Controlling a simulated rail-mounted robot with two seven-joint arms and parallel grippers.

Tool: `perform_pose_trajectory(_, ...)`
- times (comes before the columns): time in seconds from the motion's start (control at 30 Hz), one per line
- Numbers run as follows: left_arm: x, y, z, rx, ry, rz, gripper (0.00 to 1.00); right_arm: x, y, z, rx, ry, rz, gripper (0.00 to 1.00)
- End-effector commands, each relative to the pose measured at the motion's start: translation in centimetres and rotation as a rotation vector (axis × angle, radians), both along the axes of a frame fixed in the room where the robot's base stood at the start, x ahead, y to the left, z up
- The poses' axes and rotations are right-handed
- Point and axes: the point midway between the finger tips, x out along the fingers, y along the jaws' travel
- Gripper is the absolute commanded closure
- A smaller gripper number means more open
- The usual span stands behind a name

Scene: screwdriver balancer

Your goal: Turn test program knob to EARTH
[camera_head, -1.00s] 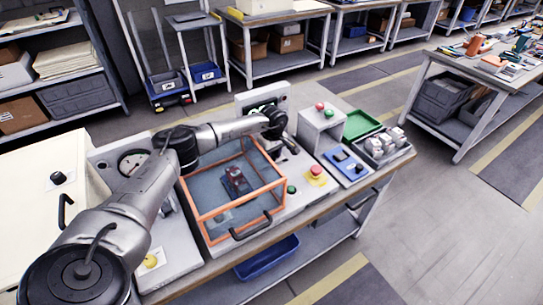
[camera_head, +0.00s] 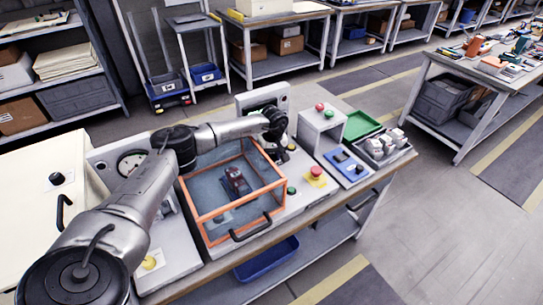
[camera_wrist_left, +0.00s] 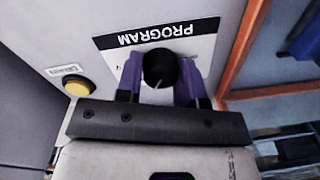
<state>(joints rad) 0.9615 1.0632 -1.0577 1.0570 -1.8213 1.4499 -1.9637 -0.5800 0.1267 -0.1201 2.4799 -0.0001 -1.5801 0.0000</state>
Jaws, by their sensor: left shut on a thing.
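The program knob (camera_wrist_left: 160,67) is round and black with a small white pointer line. It sits on a white panel beside the upside-down PROGRAM label (camera_wrist_left: 155,33). My left gripper (camera_wrist_left: 160,78) has its purple fingers on either side of the knob and is shut on it. The position markings around the knob are mostly covered, so I cannot read which one the pointer faces. In the head view, my left gripper (camera_head: 277,148) is at the panel behind the clear box, and the knob is hidden there. My right gripper is not in view.
A clear box with an orange frame (camera_head: 258,194) and black front handle stands close below my left arm. A yellow button (camera_wrist_left: 76,86) is beside the knob in the wrist view. A red button (camera_head: 316,171), grey box (camera_head: 318,131) and green tray (camera_head: 361,122) stand to the right.

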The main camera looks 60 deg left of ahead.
Motion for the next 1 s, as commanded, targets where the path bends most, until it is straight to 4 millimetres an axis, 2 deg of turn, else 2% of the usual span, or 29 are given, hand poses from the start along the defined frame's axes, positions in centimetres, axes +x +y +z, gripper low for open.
perform_pose_trajectory(0.3, 0.1, 0.0, 0.2, -0.002, -0.002, -0.001, 0.89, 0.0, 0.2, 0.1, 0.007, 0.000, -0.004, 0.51)
perform_pose_trajectory(0.33, 0.1, 0.0, 0.2, -0.002, -0.002, -0.001, 0.62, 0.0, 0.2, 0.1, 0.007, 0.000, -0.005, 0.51)
perform_pose_trajectory(0.57, 0.0, 0.0, 0.1, -0.001, -0.001, 0.000, 0.40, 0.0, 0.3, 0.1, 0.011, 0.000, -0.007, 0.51)
perform_pose_trajectory(0.83, 0.0, 0.0, 0.2, 0.000, -0.001, 0.000, 0.39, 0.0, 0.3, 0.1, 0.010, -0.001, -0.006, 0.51)
perform_pose_trajectory(1.0, 0.1, 0.0, 1.9, 0.000, -0.003, 0.001, 0.39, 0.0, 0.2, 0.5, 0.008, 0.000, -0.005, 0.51)
